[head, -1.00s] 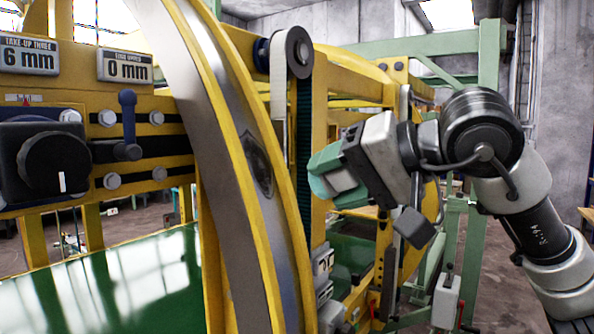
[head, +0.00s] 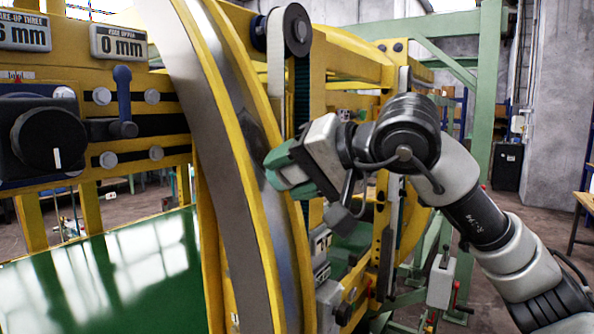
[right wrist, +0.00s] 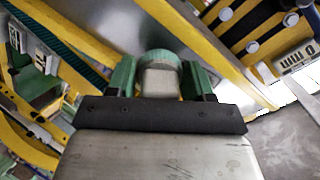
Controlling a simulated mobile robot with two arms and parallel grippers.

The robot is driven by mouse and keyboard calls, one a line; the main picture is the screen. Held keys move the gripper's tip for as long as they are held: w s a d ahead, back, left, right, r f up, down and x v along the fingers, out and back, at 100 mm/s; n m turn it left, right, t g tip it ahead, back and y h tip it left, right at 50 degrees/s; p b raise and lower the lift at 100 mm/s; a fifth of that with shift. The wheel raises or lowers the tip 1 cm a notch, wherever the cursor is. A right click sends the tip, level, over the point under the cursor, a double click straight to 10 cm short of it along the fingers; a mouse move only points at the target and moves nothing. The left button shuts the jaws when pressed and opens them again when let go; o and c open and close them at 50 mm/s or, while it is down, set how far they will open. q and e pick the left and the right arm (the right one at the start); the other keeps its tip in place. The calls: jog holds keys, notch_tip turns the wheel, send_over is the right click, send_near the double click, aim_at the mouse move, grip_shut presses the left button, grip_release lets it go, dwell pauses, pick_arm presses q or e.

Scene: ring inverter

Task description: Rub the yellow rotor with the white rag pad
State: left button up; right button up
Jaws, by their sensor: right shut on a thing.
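The yellow rotor (head: 235,235) is a large upright ring with yellow rims and a steel band, curving down the middle of the head view. My right gripper (head: 281,169), with green fingers, is at the rotor's steel face, close in front of it. Whether it touches cannot be told. In the right wrist view, the right gripper (right wrist: 160,82) is shut on the pale rag pad (right wrist: 159,79), held between the green fingers with a green round part at its far side. The pad is hidden in the head view. My left gripper is not in view.
A yellow panel with a black knob (head: 50,139), a blue lever (head: 123,100) and readout plates stands left of the rotor. A glossy green bed (head: 110,270) lies below. A white pulley with a belt (head: 290,30) is above the gripper. Green posts (head: 487,90) stand behind my right arm.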

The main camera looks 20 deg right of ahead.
aim_at(250, 138)
jog(key=shift+x, duration=0.8)
dwell(0.5)
jog(key=shift+w+a+r+p, duration=0.2)
jog(key=shift+r+p, duration=0.55)
jog(key=shift+r, duration=0.15)
jog(key=shift+w+a+r+p, duration=0.15)
jog(key=shift+w+r+p, duration=0.1)
jog(key=shift+r+p, duration=0.55)
jog(key=shift+w+a+r+p, duration=0.2)
jog(key=shift+r+p, duration=0.5)
jog(key=shift+r, duration=0.25)
jog(key=shift+w+a+r+p, duration=0.3)
jog(key=shift+w+r+p, duration=0.05)
jog(key=shift+r+p, duration=0.55)
jog(key=shift+w+a+r+p, duration=0.25)
jog(key=shift+w+r+p, duration=0.15)
jog(key=shift+r+p, duration=0.4)
jog(key=shift+w+a+r+p, duration=0.35)
jog(key=shift+r+p, duration=0.45)
jog(key=shift+r, duration=0.15)
jog(key=shift+s+d+f+b, duration=0.1)
jog(key=shift+f+b, duration=0.6)
jog(key=shift+f, duration=0.05)
jog(key=f+b, duration=0.1)
jog(key=s+d+f+b, duration=0.1)
jog(key=b, duration=0.1)
jog(key=shift+s+f, duration=0.1)
jog(key=shift+f, duration=0.3)
